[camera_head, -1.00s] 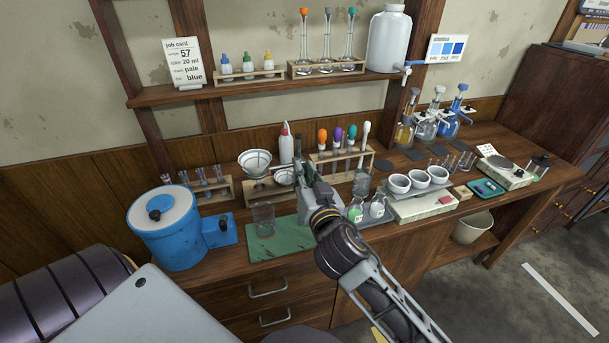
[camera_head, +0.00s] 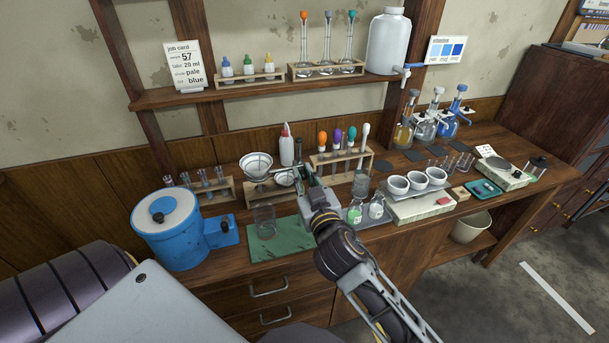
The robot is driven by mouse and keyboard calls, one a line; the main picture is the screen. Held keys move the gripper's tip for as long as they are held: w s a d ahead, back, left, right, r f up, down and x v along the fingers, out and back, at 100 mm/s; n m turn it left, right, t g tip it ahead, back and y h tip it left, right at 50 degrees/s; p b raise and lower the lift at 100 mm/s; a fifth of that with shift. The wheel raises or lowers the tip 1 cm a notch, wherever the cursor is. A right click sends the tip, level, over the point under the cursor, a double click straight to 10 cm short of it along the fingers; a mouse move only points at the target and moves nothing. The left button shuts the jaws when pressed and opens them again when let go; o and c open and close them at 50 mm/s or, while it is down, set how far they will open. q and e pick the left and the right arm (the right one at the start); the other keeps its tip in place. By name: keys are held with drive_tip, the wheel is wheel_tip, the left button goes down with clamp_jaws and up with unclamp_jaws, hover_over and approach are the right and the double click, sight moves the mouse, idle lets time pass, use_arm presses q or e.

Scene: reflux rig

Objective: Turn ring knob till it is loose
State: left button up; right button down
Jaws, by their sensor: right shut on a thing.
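My right gripper (camera_head: 299,176) reaches in from the lower right to the stand behind the green mat. It is shut at the stand, beside the small ring and dish (camera_head: 284,178) and right of the white funnel (camera_head: 256,165). The ring knob is hidden behind the gripper's fingers, so its own shape and how loose it is cannot be seen. The funnel sits upright in its holder above a wooden base (camera_head: 262,192). My left gripper is not in view.
A glass beaker (camera_head: 264,219) stands on the green mat (camera_head: 292,243) just in front. A blue centrifuge-like drum (camera_head: 172,245) is at left.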

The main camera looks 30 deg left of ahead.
drive_tip(key=shift+n+p, duration=0.55)
drive_tip(key=shift+n, duration=0.65)
drive_tip(key=shift+n+p, duration=0.4)
drive_tip(key=shift+n, duration=0.4)
drive_tip(key=n+p, duration=0.2)
drive_tip(key=n, duration=0.2)
drive_tip(key=n+p, duration=0.2)
drive_tip(key=n, duration=0.3)
drive_tip(key=shift+r+n+p, duration=0.1)
drive_tip(key=shift+n+p, duration=0.2)
drive_tip(key=shift+p, duration=0.1)
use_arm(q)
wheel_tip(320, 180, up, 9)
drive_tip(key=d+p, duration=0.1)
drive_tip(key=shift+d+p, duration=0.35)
use_arm(e)
drive_tip(key=n, duration=0.4)
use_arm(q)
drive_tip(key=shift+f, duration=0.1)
use_arm(e)
drive_tip(key=c, duration=1.3)
unclamp_jaws()
drive_tip(key=shift+c, duration=0.2)
